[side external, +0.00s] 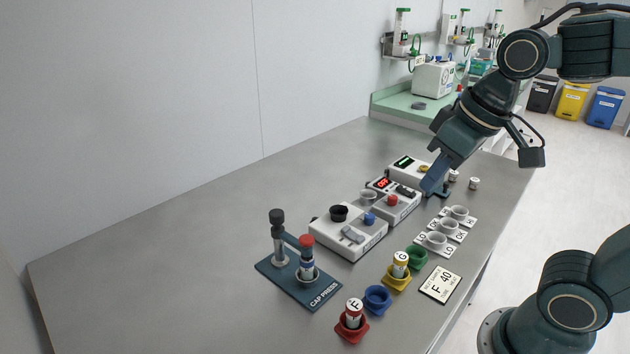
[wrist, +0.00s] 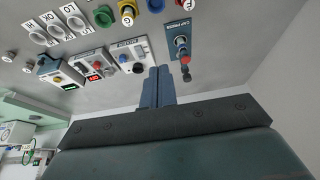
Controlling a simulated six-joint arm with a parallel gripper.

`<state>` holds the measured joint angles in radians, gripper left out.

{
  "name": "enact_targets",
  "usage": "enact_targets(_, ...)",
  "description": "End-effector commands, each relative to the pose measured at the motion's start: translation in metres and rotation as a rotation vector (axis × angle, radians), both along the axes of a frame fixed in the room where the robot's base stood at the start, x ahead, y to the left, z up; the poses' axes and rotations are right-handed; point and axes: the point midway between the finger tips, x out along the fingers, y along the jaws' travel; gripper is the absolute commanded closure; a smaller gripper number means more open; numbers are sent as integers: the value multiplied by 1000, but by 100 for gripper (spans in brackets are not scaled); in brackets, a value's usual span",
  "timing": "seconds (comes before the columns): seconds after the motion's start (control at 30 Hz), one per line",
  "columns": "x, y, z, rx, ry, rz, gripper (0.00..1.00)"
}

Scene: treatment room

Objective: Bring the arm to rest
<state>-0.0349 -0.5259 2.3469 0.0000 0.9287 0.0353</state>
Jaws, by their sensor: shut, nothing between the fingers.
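My gripper (side external: 432,184) is raised over the far right part of the grey table in the side view, pointing down and left. From this angle it overlaps the far instrument boxes and a dark blue stand. In the wrist view my two gripper fingers (wrist: 158,86) lie side by side, closed together with nothing between them. They appear in front of the table surface, between a white instrument box and the cap press. How high they are above the table is hard to tell.
White instrument boxes (side external: 345,240) stand mid-table. Red (side external: 351,332) and yellow (side external: 397,282) cups hold vials; blue (side external: 377,298) and green (side external: 416,257) cups look empty. White labelled cups (side external: 437,240) stand near the right edge. The table's left is clear.

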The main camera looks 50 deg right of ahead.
Motion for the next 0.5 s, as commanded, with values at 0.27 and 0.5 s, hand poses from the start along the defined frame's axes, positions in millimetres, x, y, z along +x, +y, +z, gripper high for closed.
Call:
enact_targets(0.27, -39, -7, -9, -10, -81, -3, 100)
enact_targets(0.5, -49, -8, -13, -14, -100, -4, 100)
